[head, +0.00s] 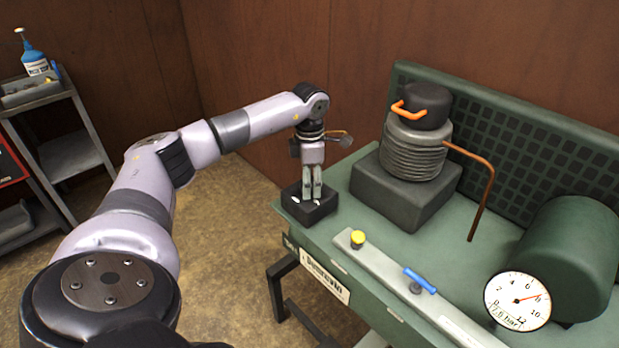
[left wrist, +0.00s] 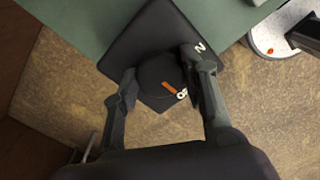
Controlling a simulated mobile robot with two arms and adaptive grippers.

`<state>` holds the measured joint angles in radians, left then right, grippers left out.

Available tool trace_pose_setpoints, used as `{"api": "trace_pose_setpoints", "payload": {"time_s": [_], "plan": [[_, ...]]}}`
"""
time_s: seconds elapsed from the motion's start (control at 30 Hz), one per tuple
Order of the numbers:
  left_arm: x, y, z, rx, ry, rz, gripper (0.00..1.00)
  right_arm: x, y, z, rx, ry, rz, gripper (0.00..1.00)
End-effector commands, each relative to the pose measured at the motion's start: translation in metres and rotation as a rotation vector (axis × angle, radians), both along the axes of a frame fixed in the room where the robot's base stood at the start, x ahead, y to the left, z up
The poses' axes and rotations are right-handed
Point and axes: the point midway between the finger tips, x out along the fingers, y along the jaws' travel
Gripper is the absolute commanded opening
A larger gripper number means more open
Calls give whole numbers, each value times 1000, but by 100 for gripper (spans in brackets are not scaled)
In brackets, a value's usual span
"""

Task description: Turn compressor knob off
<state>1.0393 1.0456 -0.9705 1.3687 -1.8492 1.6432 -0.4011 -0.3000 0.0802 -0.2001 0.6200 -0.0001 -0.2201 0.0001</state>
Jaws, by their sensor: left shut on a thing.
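The compressor knob (left wrist: 150,72) is a round black dial with an orange mark, on a black switch box (head: 323,209) at the left end of the green bench. My left gripper (head: 312,197) points down at the box. In the left wrist view its two fingers sit on either side of the knob, shut on it. The orange mark lies near a partly hidden white label (left wrist: 182,93) beginning with "O". Another white letter, "N", shows by the right finger. In the head view the fingers hide most of the knob. My right gripper is in neither view.
A compressor pump (head: 414,150) with an orange handle stands right of the box, near the arm. A copper pipe (head: 488,190), green tank (head: 570,255), pressure gauge (head: 517,300), and rail with a yellow knob (head: 358,238) and blue lever (head: 420,280) are farther right.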

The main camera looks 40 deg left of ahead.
Motion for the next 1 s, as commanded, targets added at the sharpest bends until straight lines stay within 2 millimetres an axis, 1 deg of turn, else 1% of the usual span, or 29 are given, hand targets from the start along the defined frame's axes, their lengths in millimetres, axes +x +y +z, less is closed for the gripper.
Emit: {"api": "trace_pose_setpoints", "payload": {"time_s": [0.23, 0.63, 0.67, 0.93, 1.0], "plan": [[1, 0, 2, 0, -5, -49, 12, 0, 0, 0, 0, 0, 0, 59], [1, 0, 2, 0, -5, -55, 11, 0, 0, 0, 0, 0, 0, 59], [1, 0, 2, 0, -5, -55, 40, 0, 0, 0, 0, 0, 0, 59], [1, -1, 1, -2, -4, -55, 58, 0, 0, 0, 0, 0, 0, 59], [1, -1, 1, -2, -3, -56, 59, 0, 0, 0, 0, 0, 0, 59]]}}
